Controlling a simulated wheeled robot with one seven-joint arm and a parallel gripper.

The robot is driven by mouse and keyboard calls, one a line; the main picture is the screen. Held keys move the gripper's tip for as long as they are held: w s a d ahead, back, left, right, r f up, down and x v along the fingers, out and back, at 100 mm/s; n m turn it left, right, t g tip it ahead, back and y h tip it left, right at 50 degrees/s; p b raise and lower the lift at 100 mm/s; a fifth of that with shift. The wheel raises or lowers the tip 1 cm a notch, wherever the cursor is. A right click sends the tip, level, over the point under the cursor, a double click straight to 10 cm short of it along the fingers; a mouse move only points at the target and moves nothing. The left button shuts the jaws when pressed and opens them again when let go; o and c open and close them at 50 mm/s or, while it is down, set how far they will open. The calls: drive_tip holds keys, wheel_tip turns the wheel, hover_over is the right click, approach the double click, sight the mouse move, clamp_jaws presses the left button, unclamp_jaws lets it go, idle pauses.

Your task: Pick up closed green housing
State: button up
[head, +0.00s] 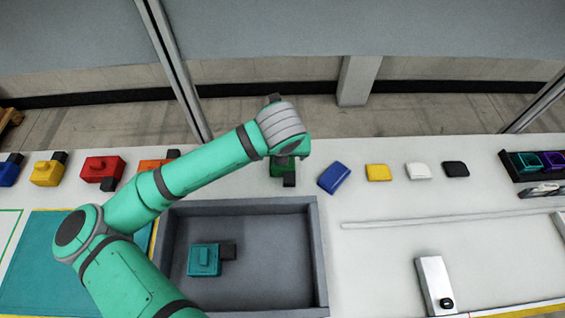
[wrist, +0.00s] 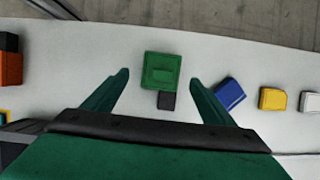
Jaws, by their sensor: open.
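The green housing (wrist: 162,70) shows in the wrist view as a square green block with a raised bar on top, lying on the white table. A small black piece (wrist: 167,101) adjoins its near side. My gripper (wrist: 160,88) is open, with one finger to the left and one to the right of the housing; both stand apart from it. How high the fingers are above the table I cannot tell. In the head view the arm covers most of the green housing (head: 281,170); its black piece (head: 289,181) shows below my wrist.
A blue lid-like piece (head: 334,178) lies close to the right, then yellow (head: 378,172), white (head: 418,170) and black (head: 456,169) ones. Orange (head: 155,168), red (head: 103,170) and yellow (head: 47,171) housings stand left. A grey tray (head: 318,255) holds a teal housing (head: 204,259).

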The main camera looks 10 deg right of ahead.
sight(283, 167)
drive_tip(key=shift+x, duration=2.75)
drive_tip(key=shift+s, duration=0.1)
drive_tip(key=shift+s, duration=0.1)
drive_tip(key=c, duration=1.3)
